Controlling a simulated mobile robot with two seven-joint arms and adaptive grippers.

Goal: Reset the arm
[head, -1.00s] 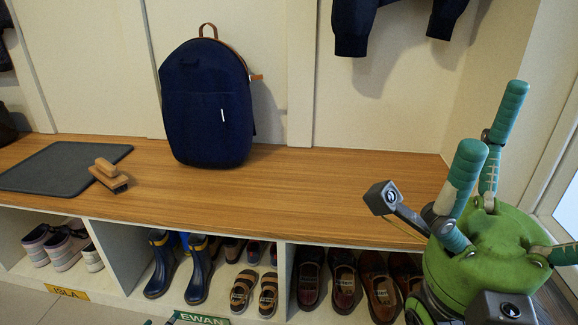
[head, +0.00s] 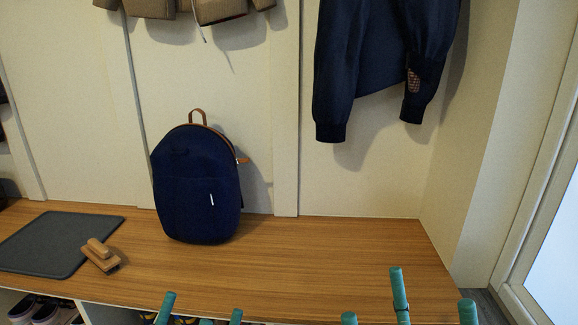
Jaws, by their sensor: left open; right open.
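My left gripper (head: 200,314) shows only as teal fingertips at the bottom edge, in front of the bench's front edge. The fingertips are spread apart with nothing between them, so it is open. My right gripper (head: 406,312) shows as several teal fingers at the bottom right, one reaching higher than the others. They are spread and empty, so it is open. Both palms and both arms are below the picture. Neither gripper appears to touch anything.
The wooden bench (head: 330,265) holds a navy backpack (head: 197,190), a grey mat (head: 55,243) and a wooden brush (head: 100,254). Shoes (head: 40,311) sit in cubbies below. A dark jacket (head: 385,60) hangs above. The bench's right part looks clear.

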